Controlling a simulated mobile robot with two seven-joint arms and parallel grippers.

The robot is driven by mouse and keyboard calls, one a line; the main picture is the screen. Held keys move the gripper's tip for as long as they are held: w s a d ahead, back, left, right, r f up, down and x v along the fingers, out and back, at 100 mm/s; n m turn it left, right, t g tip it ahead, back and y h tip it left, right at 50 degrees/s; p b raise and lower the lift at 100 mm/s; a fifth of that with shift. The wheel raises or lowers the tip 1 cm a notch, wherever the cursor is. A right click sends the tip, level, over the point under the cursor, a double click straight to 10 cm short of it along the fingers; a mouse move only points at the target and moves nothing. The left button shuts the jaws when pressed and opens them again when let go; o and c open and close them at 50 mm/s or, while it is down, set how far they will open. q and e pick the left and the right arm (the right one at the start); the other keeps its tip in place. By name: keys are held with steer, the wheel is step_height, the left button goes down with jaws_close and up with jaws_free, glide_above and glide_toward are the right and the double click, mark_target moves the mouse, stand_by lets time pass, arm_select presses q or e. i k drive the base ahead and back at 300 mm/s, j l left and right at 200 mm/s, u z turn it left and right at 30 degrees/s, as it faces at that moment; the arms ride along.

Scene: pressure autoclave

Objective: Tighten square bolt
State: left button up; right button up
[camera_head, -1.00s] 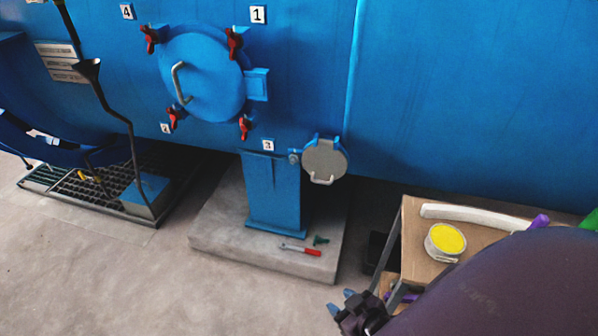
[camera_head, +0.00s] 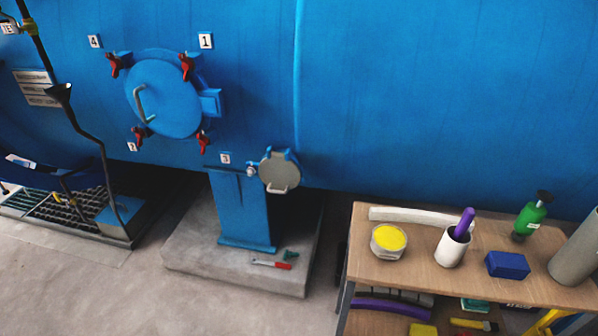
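A small round grey cover (camera_head: 279,174) with a handle is on the blue vessel above the pedestal. A small metal fitting (camera_head: 252,171) sits at its left edge; I cannot tell whether it is the square bolt. A larger round blue hatch (camera_head: 170,95) with a handle has several red clamps, one of them the upper right clamp (camera_head: 187,66), with number tags around it. A red-handled tool (camera_head: 271,264) lies on the concrete plinth, with a small dark green piece (camera_head: 291,255) beside it. Neither of my grippers is in view.
A wooden-topped trolley (camera_head: 400,273) at the right holds a yellow-topped tin (camera_head: 388,241), a white cup (camera_head: 452,246) with a purple handle, a blue box (camera_head: 507,265) and a green bottle (camera_head: 529,219). A floor grate (camera_head: 60,215) lies at the left. The floor in front of the concrete plinth (camera_head: 235,268) is clear.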

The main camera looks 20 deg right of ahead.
mark_target(252, 171)
steer(key=j+z, duration=0.1)
steer(key=z, duration=2.65)
steer(key=k+j, duration=0.25)
steer(key=j, duration=0.35)
steer(key=k+j, duration=0.25)
steer(key=j, duration=0.4)
steer(key=k+j, duration=0.2)
steer(key=j, duration=0.4)
steer(key=k+j, duration=0.25)
steer(key=j, duration=0.4)
steer(key=k+j, duration=0.25)
steer(key=j, duration=0.35)
steer(key=k+j, duration=0.25)
steer(key=j, duration=0.4)
steer(key=k+j+z, duration=0.1)
steer(key=k+j, duration=0.15)
steer(key=j, duration=0.35)
steer(key=k+j, duration=0.25)
steer(key=j, duration=0.35)
